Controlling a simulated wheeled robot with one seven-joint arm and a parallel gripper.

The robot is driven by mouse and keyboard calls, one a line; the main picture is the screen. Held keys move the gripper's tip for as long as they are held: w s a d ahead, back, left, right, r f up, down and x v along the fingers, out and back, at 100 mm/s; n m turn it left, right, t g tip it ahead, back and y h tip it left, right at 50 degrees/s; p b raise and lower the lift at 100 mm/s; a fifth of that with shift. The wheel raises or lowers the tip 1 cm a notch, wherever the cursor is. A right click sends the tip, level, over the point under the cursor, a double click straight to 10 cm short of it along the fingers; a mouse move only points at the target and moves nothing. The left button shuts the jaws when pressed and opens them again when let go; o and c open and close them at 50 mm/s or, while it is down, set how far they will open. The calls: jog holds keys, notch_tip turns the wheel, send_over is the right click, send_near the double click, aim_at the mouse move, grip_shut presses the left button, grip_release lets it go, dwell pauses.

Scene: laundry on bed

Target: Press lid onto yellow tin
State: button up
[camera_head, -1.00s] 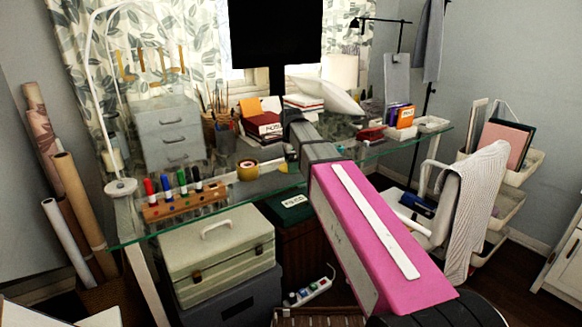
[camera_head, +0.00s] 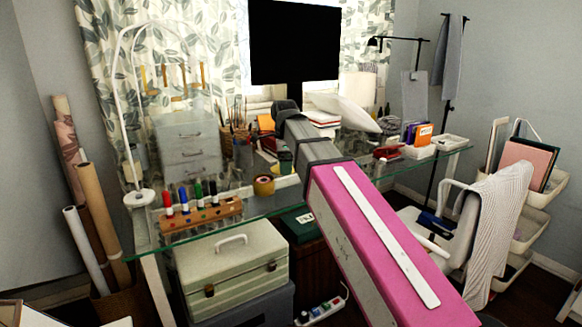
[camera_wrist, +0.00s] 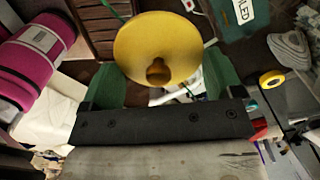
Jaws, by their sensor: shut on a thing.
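A round yellow piece with a knob, seemingly the lid (camera_wrist: 157,32), sits between the green fingers of my gripper (camera_wrist: 162,82) in the wrist view. My gripper is shut on it.
The glass desk (camera_head: 235,224) carries a wooden marker rack (camera_head: 200,217), a grey drawer unit (camera_head: 188,148), books and a monitor (camera_head: 294,42). A green toolbox (camera_head: 230,262) stands below. A chair (camera_head: 455,235) stands at right.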

jog(key=w+a+r, duration=0.1)
jog(key=w+a, duration=0.4)
jog(key=a, duration=0.3)
jog(key=shift+s+d+f, duration=0.15)
jog(key=shift+f, duration=1.35)
jog(key=shift+s+d+f, duration=0.1)
jog(key=shift+f, duration=1.4)
jog(key=shift+f, duration=0.15)
jog(key=o, duration=0.7)
notch_tip(320, 180, up, 7)
dwell(1.0)
